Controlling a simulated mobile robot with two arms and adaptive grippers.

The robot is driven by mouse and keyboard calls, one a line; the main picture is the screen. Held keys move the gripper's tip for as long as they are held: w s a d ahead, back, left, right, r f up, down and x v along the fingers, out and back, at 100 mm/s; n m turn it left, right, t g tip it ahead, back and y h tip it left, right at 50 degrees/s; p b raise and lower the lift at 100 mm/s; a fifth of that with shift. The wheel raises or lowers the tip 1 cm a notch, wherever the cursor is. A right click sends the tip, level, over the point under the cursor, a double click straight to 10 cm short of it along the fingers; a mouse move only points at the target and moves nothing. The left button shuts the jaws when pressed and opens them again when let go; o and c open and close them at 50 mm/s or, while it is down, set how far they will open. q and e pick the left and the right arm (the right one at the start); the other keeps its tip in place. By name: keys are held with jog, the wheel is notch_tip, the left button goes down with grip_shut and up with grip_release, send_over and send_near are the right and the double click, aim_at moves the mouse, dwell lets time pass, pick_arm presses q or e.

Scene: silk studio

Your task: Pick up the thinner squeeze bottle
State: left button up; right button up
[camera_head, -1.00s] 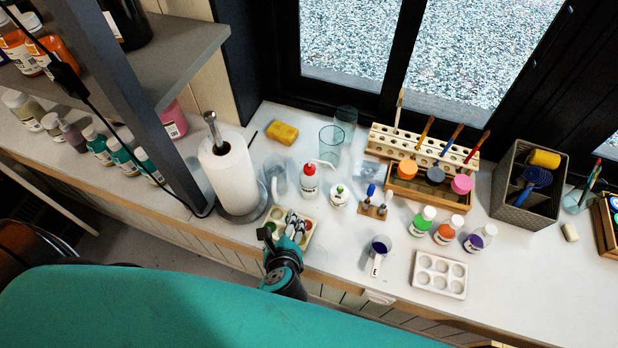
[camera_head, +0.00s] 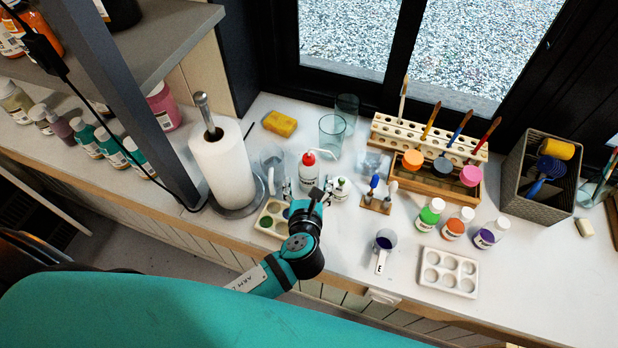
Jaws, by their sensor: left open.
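A white squeeze bottle (camera_head: 308,174) with a red cap, bent white spout and dark label stands upright on the white counter. A shorter white bottle (camera_head: 341,190) with a thin nozzle and small green mark stands just right of it. Their labels are too small to read. My left gripper (camera_head: 308,188) is open, its fingers pointing toward the red-capped bottle from the counter's front side. It hides the bottle's lower part, and I cannot tell whether it touches it. My right gripper is not in view.
A paint palette (camera_head: 264,226) lies under and left of the gripper. A clear jug (camera_head: 271,158) and paper towel roll (camera_head: 222,165) stand left. Glasses (camera_head: 331,136) stand behind. A small brush stand (camera_head: 377,204) and measuring cup (camera_head: 384,242) are to the right.

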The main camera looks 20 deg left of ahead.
aim_at(309, 172)
pick_arm(q)
jog(key=shift+w+a+f+b, duration=0.15)
jog(key=shift+w+f+b, duration=0.25)
jog(key=shift+w, duration=0.15)
jog(key=b+x, duration=0.3)
jog(key=x, duration=0.1)
jog(key=shift+w+a, duration=0.15)
jog(key=shift+w, duration=0.3)
jog(key=shift+r, duration=0.1)
jog(key=shift+c, duration=0.8)
jog(key=c, duration=0.7)
